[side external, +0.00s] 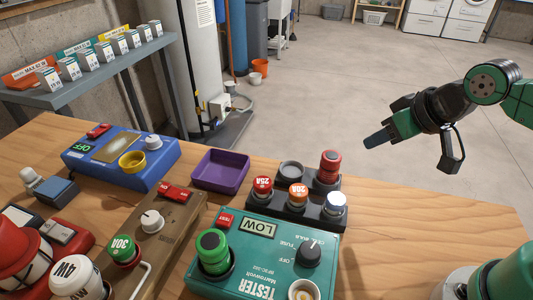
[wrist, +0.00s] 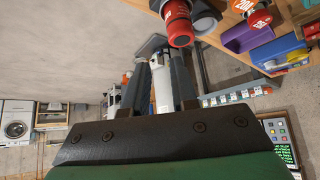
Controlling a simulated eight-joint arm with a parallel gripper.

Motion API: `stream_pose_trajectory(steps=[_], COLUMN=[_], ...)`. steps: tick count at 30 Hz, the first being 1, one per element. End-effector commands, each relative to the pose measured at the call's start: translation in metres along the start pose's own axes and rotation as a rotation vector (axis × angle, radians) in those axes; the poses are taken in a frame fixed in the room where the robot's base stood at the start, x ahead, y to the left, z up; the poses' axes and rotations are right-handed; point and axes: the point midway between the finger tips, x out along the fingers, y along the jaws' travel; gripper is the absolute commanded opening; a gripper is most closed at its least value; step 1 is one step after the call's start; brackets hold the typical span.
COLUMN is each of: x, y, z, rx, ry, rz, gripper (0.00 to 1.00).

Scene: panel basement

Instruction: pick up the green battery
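The green battery (side external: 212,250) is a green cylinder standing upright in a dark round socket at the left of the teal tester box (side external: 262,282). I cannot make it out in the wrist view. My gripper (side external: 377,140) is in the air at the right of the side external view, above and beyond the table's far edge, well apart from the battery. In the wrist view its two dark fingers (wrist: 160,78) stand apart with nothing held between them; background shows through the gap.
A dark rack (side external: 312,213) holds a red battery (side external: 330,166) and several capped fuses behind the tester. A purple tray (side external: 221,172), a blue panel (side external: 120,155) and a brown box (side external: 165,240) stand left. The table's right side (side external: 420,220) is clear.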

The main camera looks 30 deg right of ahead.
Motion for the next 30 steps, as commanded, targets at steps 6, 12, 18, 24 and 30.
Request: stream_pose_trajectory(steps=[6,12,18,24,30], x=[0.0,0.0,0.0,0.003,0.006], y=[0.0,0.0,-0.012,-0.08,-0.176], z=[0.0,0.0,-0.005,-0.024,-0.021], rx=[0.0,0.0,0.079,0.503,1.013], ry=[0.0,0.0,-0.022,-0.203,-0.524], rz=[0.0,0.0,-0.035,-0.156,-0.125], gripper=[0.86,0.86,0.86,0.86,0.86])
